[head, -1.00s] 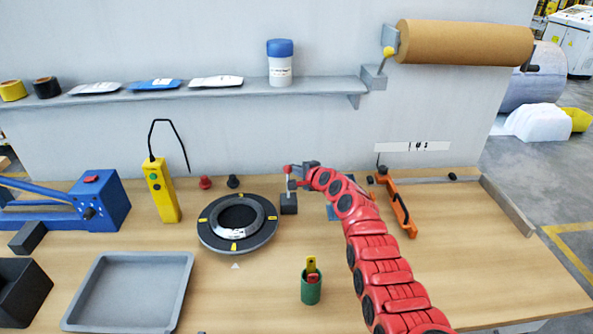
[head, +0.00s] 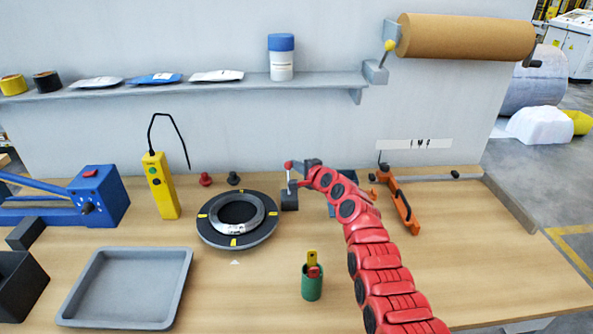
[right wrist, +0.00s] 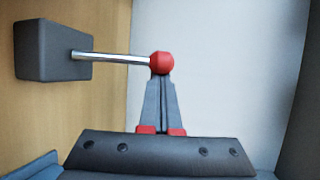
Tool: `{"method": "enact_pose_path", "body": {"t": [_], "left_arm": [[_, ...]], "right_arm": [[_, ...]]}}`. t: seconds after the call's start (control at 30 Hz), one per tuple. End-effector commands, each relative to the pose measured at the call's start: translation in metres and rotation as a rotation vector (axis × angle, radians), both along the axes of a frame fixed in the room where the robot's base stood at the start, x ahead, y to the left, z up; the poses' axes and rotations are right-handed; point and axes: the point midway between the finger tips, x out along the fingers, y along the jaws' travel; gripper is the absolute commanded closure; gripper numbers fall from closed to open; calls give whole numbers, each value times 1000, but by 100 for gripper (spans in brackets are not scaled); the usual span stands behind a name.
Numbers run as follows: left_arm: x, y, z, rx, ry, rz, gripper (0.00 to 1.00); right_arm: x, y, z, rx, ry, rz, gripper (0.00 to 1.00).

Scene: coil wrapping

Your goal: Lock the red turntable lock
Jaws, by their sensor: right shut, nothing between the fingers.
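The red turntable lock is a lever with a red ball knob (right wrist: 161,63) on a thin metal rod that rises from a dark block (right wrist: 53,50). In the head view its block (head: 289,200) stands on the bench just right of the round dark turntable (head: 210,233), and the rod looks nearly upright. My right gripper (right wrist: 160,88) is shut, with its fingertips together right at the knob, touching or almost touching it. The knob is beyond the tips, not between them. In the head view this gripper (head: 297,170) is small beside the knob. My left gripper is not in view.
A green cup (head: 312,282) stands in front of the lock, and an orange clamp (head: 398,198) lies to its right. A yellow pendant (head: 160,185), a grey tray (head: 128,287) and a blue device (head: 95,197) are on the left. The front right bench is clear.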

Motion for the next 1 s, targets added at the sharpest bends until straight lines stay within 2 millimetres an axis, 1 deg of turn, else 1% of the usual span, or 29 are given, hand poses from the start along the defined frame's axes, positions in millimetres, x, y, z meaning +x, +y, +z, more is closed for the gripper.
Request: {"method": "enact_pose_path", "body": {"t": [0.03,0.1,0.33,0.37,0.47,0.5,0.57,0.63,0.73,1.0], "left_arm": [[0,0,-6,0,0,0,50],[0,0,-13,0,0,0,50],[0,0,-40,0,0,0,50],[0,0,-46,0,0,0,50],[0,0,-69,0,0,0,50],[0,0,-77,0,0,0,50],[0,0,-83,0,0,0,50],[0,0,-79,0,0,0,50],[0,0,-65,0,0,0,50],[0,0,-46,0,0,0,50]], "right_arm": [[0,1,-4,0,-9,2,100],[0,1,-5,0,-27,2,100],[-7,1,-6,2,-137,0,100],[-8,0,-5,2,-158,0,100],[-15,1,-9,4,-227,2,100],[-17,2,-7,4,-257,2,100],[-21,1,-2,3,-290,1,100],[-25,1,5,2,-308,0,100],[-31,0,11,3,-311,0,100],[-51,1,8,3,-310,1,100]]}}
